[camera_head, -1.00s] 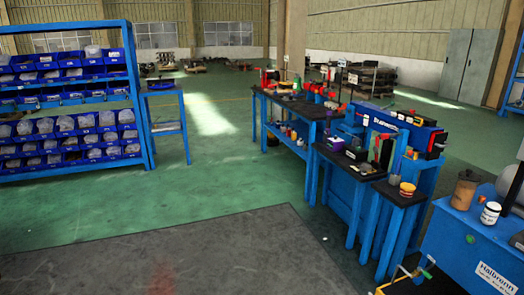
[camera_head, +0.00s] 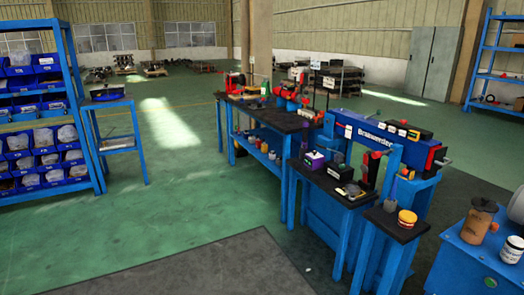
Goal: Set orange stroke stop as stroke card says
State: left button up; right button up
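The orange stroke stop and the stroke card cannot be made out for certain at this distance. A blue press-like machine (camera_head: 375,140) with lettering on its beam stands right of centre, behind small dark-topped stands. An orange and yellow round object (camera_head: 407,219) sits on the small front stand (camera_head: 388,226). A purple box (camera_head: 314,160), a black box (camera_head: 340,172) and a flat item (camera_head: 353,190) lie on the stand (camera_head: 326,184) to its left. Neither of my grippers shows in this view.
A long dark-topped bench (camera_head: 270,118) holds red tools. A blue bin rack (camera_head: 72,95) and a small blue stand (camera_head: 112,141) are at the left. A blue cabinet (camera_head: 462,265) with a brown canister (camera_head: 479,221) and white jar (camera_head: 514,246) is at right. Green floor at centre-left is clear.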

aim_at(322, 113)
jog(key=i+z, duration=0.15)
jog(key=i, duration=1)
jog(key=i+j+z, duration=0.2)
jog(key=i, duration=0.2)
jog(key=i+z, duration=0.2)
jog(key=i, duration=0.25)
jog(key=i+j+z, duration=0.2)
jog(key=i, duration=0.2)
jog(key=i+j, duration=0.35)
jog(key=i+j+z, duration=0.15)
jog(key=i+j, duration=0.2)
jog(key=j, duration=0.15)
jog(key=i+j, duration=0.35)
jog(key=i+j+z, duration=0.1)
jog(key=i+j, duration=0.2)
jog(key=j, duration=0.3)
jog(key=i+j+z, duration=0.1)
jog(key=i+j, duration=0.25)
jog(key=j, duration=0.15)
